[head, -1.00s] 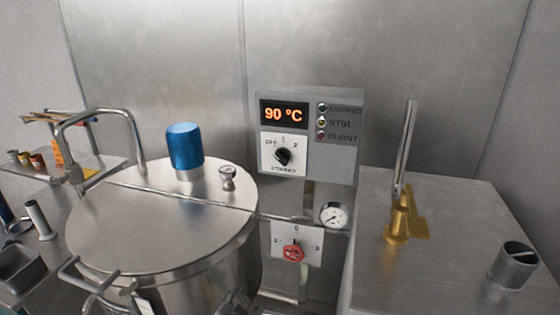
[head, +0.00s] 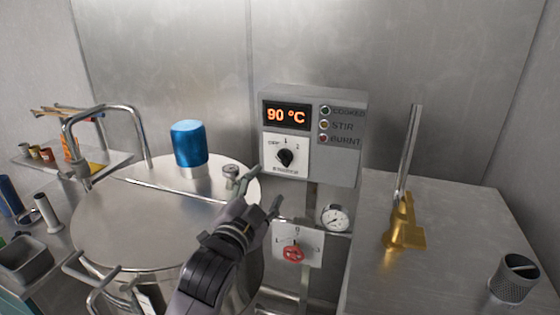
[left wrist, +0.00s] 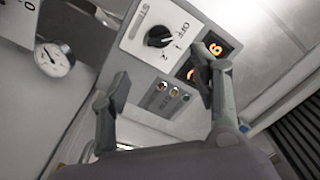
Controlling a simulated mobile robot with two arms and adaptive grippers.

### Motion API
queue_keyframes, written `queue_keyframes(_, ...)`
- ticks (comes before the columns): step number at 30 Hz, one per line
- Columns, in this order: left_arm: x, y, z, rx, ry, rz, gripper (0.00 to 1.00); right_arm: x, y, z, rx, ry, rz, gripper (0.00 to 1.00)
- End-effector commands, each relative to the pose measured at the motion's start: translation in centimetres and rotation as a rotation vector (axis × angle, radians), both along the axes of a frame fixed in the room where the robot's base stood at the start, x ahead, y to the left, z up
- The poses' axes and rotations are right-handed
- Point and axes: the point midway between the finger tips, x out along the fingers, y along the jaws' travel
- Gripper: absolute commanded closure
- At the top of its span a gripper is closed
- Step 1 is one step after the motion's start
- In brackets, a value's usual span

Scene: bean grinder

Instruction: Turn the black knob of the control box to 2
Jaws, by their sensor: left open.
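The grey control box (head: 340,150) is on the back wall, with a lit "90 °C" display (head: 286,116). Its black knob (head: 285,157) sits on a white plate marked OFF, 1 and 2; the exact setting is too small to tell. My left gripper (head: 266,190) is open and empty, below and a little left of the knob, over the kettle's right edge. In the left wrist view, the knob (left wrist: 158,36) is ahead and apart from the open fingers (left wrist: 168,82), with the 2 on the finger side. My right gripper is not in view.
A steel kettle (head: 130,232) with a blue cap (head: 189,144) stands left. Below the box are a pressure gauge (head: 335,218) and a red knob (head: 293,254). The space before the box is clear.

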Motion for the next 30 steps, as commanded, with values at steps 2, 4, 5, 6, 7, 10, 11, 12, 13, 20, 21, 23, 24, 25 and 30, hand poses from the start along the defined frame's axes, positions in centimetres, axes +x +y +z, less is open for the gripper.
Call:
queue_keyframes(2, 1.7, -0.5, 0.3, 0.0, 0.002, 0.001, 0.43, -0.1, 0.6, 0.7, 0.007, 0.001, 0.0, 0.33)
queue_keyframes(4, 3.0, -1.0, 0.3, -0.001, 0.002, 0.0, 0.43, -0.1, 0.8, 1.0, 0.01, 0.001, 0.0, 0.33)
queue_keyframes(5, 3.6, -1.2, 0.3, 0.0, 0.002, 0.001, 0.43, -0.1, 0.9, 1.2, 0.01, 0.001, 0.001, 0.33)
queue_keyframes(6, 4.4, -1.4, 0.3, -0.001, 0.001, 0.001, 0.43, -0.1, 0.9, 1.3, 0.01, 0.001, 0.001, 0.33)
queue_keyframes(7, 4.9, -1.6, 0.3, 0.0, 0.002, 0.001, 0.43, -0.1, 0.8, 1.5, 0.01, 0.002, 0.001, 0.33)
queue_keyframes(10, 6.7, -2.2, 0.2, 0.0, 0.002, 0.001, 0.43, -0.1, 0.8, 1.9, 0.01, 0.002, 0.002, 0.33)
queue_keyframes(11, 7.2, -2.3, 0.2, 0.0, 0.002, 0.001, 0.43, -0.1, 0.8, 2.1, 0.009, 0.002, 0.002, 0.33)
queue_keyframes(12, 7.8, -2.5, 0.2, -0.001, 0.002, 0.0, 0.43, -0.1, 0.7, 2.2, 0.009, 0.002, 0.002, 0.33)
queue_keyframes(13, 8.2, -2.7, 0.2, -0.001, 0.002, 0.0, 0.43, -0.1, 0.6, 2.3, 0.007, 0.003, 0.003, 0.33)
queue_keyframes(20, 10.5, -3.4, 0.1, -0.001, 0.0, 0.0, 0.43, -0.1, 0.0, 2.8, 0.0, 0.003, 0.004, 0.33)
queue_keyframes(21, 10.6, -3.5, 0.1, -0.001, 0.0, 0.0, 0.43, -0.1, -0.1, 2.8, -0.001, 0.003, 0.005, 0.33)
queue_keyframes(23, 10.8, -3.5, 0.0, -0.001, 0.002, 0.0, 0.43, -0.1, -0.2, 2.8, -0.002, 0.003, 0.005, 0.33)
queue_keyframes(24, 10.9, -3.6, 0.0, -0.001, 0.002, 0.0, 0.43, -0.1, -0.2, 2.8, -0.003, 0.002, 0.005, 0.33)
queue_keyframes(25, 11.0, -3.6, 0.0, -0.001, 0.0, 0.0, 0.43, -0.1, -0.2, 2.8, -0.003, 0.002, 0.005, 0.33)
queue_keyframes(30, 11.0, -3.6, -0.1, -0.001, 0.0, 0.0, 0.43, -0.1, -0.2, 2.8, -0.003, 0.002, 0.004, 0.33)
